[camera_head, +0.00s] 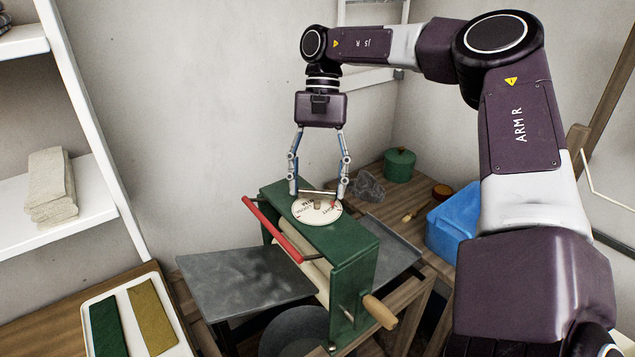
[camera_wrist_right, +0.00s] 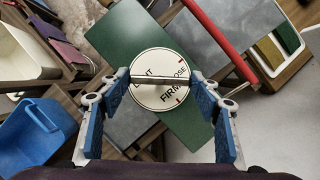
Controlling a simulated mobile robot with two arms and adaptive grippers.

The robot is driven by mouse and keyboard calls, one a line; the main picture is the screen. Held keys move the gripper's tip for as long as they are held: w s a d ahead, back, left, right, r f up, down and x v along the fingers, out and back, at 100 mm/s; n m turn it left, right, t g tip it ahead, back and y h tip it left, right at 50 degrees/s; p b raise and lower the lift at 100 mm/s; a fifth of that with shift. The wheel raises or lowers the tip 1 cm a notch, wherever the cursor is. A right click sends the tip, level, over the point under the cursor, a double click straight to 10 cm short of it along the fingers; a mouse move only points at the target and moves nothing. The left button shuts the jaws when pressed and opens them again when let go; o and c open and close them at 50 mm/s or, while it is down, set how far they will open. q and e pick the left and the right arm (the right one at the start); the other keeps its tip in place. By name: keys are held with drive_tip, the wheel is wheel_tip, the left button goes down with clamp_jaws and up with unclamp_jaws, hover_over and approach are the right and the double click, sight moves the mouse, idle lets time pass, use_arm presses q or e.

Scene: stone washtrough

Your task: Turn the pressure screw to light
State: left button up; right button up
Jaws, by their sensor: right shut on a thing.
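The pressure screw is a metal cross bar (camera_wrist_right: 150,80) over a round white dial (camera_head: 318,215) on top of the green press frame (camera_head: 350,240). In the right wrist view the dial (camera_wrist_right: 165,98) shows FIRM and parts of other words, partly covered by the bar; small red marks show near its edge. I cannot tell which word the screw points to. My right gripper (camera_head: 318,194) reaches down from above and is shut on the bar, one finger at each end. My left gripper is not in view.
A red bar (camera_head: 273,230) runs along the press's left side, and a wooden crank handle (camera_head: 380,312) sticks out at the front. A blue tub (camera_head: 455,222) and a green pot (camera_head: 399,165) stand on the wooden bench to the right. A tray (camera_head: 88,305) with cloths lies lower left.

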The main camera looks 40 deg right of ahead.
drive_tip(key=shift+w, duration=0.1)
drive_tip(key=o, duration=1.2)
drive_tip(key=shift+c, duration=0.2)
drive_tip(key=v, duration=1.2)
drive_tip(key=shift+a, duration=0.15)
